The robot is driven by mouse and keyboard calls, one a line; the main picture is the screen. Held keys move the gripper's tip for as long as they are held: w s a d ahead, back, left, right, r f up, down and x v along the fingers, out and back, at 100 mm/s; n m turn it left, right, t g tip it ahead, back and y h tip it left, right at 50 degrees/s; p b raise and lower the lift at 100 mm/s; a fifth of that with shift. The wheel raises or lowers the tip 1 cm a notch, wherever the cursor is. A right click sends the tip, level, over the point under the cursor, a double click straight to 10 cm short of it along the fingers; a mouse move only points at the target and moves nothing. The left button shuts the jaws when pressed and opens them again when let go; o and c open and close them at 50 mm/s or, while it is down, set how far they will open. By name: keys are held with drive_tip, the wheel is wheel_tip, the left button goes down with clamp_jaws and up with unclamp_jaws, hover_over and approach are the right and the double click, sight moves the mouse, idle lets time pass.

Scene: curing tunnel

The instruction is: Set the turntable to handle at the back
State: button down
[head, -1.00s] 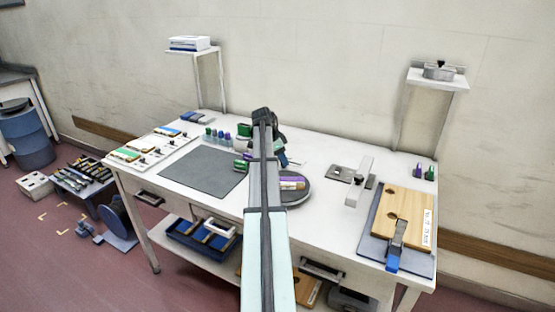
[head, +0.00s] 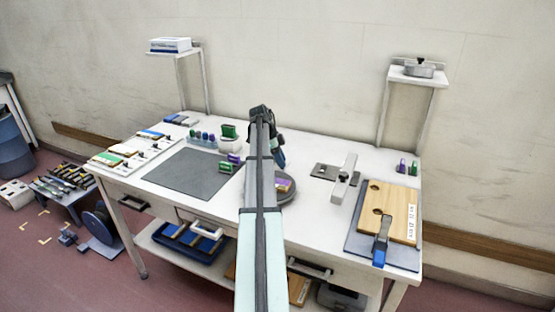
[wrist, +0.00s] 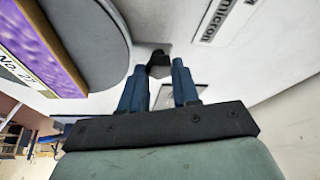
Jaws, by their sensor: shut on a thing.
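The turntable (head: 292,195) is a round grey disc on the table, partly hidden behind my arm in the head view. Its grey rim (wrist: 117,45) fills the upper left of the wrist view. A purple block (head: 284,184) with a tan edge and a white label lies on it and shows large in the wrist view (wrist: 45,40). My gripper (head: 281,158) points down behind the turntable. In the wrist view its blue fingers (wrist: 160,72) are shut on the dark handle (wrist: 158,57), which stands beside the disc. The handle is hidden in the head view.
A grey mat (head: 188,173) lies left, with green and purple blocks (head: 228,164) at its edge. Right of the turntable are a metal plate with a white arm (head: 345,175) and a wooden board (head: 393,207) in a clamp. Bare table lies between.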

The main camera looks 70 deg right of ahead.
drive_tip(key=shift+s, duration=0.2)
idle(0.4)
drive_tip(key=c, duration=0.8)
unclamp_jaws()
drive_tip(key=v, duration=1.3)
drive_tip(key=shift+d+r, duration=0.1)
drive_tip(key=shift+r, duration=0.35)
drive_tip(key=shift+w, duration=0.1)
